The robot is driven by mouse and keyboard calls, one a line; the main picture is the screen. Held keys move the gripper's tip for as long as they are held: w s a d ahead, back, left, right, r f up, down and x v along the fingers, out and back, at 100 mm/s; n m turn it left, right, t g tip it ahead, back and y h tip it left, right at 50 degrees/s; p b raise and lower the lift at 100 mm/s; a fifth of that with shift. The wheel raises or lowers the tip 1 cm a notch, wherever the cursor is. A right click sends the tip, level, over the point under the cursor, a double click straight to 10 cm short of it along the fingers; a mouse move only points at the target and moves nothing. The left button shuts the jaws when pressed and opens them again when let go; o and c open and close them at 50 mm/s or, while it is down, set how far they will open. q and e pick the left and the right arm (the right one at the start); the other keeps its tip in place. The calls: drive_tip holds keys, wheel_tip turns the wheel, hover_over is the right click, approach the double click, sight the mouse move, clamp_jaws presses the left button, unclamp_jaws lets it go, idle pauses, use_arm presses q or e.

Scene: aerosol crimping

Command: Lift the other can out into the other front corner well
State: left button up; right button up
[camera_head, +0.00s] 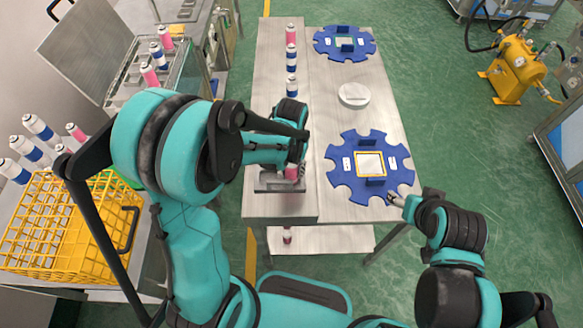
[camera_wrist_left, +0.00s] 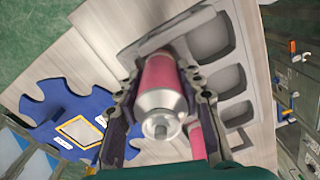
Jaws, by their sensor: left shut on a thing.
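My left gripper (camera_wrist_left: 160,95) is shut around a pink can with a silver domed top (camera_wrist_left: 160,85) in the left wrist view. In the head view the pink can (camera_head: 291,172) shows at the left gripper (camera_head: 290,160), over the grey tray (camera_head: 280,187) at the near left of the table. The tray's empty rounded wells show in the wrist view (camera_wrist_left: 208,38); I cannot tell whether the can's base is in a well or above it. A second pink item (camera_wrist_left: 198,143), partly hidden, shows beside the held can. My right gripper (camera_head: 398,200) is by the table's right edge, its opening unclear.
A blue notched plate (camera_head: 341,186) lies right of the tray; another blue plate (camera_head: 322,42) and a white disc (camera_head: 354,95) are farther back. Several cans (camera_head: 291,56) line the table's left side. A yellow crate (camera_head: 85,235) stands left.

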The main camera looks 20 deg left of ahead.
use_arm(q)
drive_tip(key=shift+f+b, duration=0.45)
idle(0.4)
drive_tip(key=shift+s, duration=0.1)
drive_tip(key=o, duration=1.2)
drive_tip(key=shift+r, duration=0.1)
wheel_tip(320, 180, up, 12)
drive_tip(key=shift+f, duration=0.1)
